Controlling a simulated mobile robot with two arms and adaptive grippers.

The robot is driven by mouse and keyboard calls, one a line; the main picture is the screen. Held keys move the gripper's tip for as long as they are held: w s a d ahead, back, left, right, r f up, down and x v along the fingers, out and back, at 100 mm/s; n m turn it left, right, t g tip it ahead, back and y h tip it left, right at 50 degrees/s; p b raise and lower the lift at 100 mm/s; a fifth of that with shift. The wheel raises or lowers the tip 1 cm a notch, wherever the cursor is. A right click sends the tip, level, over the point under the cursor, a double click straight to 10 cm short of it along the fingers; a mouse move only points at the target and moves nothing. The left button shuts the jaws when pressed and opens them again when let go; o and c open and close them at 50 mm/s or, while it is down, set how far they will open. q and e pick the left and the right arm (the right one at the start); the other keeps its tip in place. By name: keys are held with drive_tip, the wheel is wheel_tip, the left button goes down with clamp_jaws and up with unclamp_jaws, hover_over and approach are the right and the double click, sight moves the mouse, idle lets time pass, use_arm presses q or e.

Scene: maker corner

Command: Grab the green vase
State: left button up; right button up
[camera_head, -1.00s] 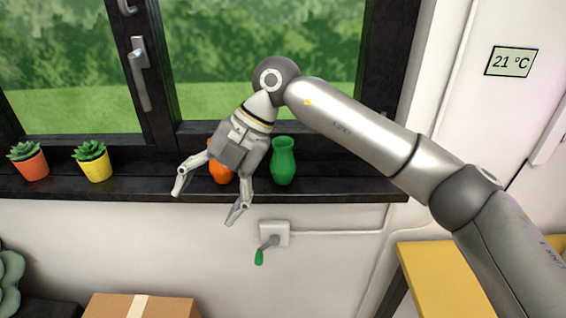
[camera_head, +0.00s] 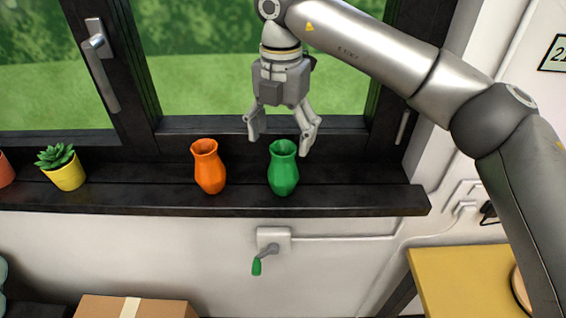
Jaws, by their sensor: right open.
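The green vase (camera_head: 283,172) stands upright on the dark window sill, to the right of an orange vase. My right gripper (camera_head: 279,143) is open and points down at the green vase. Its fingertips are spread to either side of the vase's top in the picture. The vase's neck and body show clear between the fingers. I cannot tell whether the fingers touch it or how far apart in depth they are. My left gripper is not in view.
The orange vase (camera_head: 208,170) stands close on the left. A yellow potted succulent (camera_head: 67,176) is farther left on the sill (camera_head: 355,197). The sill right of the green vase is clear.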

sight(283, 166)
drive_tip(key=shift+s+f+p, duration=0.15)
drive_tip(key=shift+s+f, duration=0.05)
drive_tip(key=shift+f, duration=0.45)
drive_tip(key=shift+s+f+p, duration=0.15)
drive_tip(key=shift+s+f, duration=0.05)
drive_tip(key=shift+f, duration=0.4)
drive_tip(key=shift+f+p, duration=0.3)
drive_tip(key=shift+f, duration=0.05)
wheel_tip(283, 166, down, 4)
drive_tip(key=shift+s+d+f+p, duration=0.1)
drive_tip(key=shift+d+f+p, duration=0.05)
drive_tip(key=shift+p, duration=0.95)
drive_tip(key=shift+f, duration=0.2)
drive_tip(key=c, duration=0.4)
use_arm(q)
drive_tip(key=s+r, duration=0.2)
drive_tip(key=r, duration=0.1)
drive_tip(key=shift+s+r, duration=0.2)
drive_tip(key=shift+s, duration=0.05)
use_arm(e)
drive_tip(key=c, duration=0.7)
